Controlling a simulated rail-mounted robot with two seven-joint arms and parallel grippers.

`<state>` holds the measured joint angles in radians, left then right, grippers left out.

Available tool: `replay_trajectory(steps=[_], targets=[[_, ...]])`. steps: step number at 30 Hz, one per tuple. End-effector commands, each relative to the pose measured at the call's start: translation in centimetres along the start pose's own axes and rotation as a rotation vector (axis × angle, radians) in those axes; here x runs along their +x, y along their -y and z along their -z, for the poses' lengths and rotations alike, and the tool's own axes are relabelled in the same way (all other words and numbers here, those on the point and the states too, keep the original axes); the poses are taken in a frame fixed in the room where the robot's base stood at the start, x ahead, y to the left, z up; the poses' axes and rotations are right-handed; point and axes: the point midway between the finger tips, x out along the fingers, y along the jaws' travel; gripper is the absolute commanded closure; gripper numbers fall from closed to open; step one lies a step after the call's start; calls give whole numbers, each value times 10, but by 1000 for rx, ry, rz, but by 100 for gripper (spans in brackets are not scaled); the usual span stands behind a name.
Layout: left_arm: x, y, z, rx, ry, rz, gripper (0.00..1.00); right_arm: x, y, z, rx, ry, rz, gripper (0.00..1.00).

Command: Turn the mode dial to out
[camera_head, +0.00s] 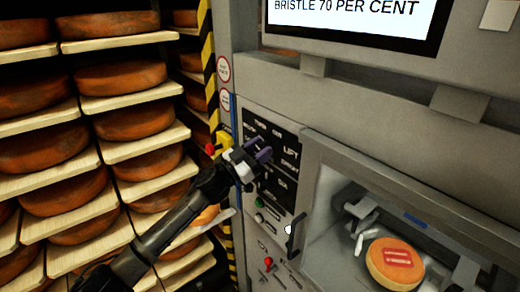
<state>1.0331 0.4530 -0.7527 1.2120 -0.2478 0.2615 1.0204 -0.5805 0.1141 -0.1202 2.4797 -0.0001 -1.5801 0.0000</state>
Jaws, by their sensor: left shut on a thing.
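The black control panel (283,187) is on the front of the grey machine, with white labels around its upper part; one reads LIFT, the others are too small to read surely. My left gripper (261,150) reaches in from the left and is at the upper part of this panel. Its fingers are shut on the mode dial, which they almost wholly hide, so I cannot tell which label the dial points at. My right gripper is not in view.
A screen (352,15) above reads BRISTLE 70 PER CENT. An open bay at the right holds an orange cheese wheel (392,277) with a red mark. A black handle (295,236) and a red switch (269,264) are below the panel. Racks of cheese wheels (122,78) fill the left.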

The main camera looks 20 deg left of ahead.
Motion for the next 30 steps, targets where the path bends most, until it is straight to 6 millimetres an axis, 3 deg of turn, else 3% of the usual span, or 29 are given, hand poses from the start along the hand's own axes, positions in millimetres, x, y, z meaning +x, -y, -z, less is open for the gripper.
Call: replay_trajectory(steps=[4,14,30], targets=[[0,0,0,0,0,0,85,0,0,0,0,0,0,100],[1,1,2,72,0,-29,85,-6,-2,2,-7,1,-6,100],[1,1,3,513,0,-212,85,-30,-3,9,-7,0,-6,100]])
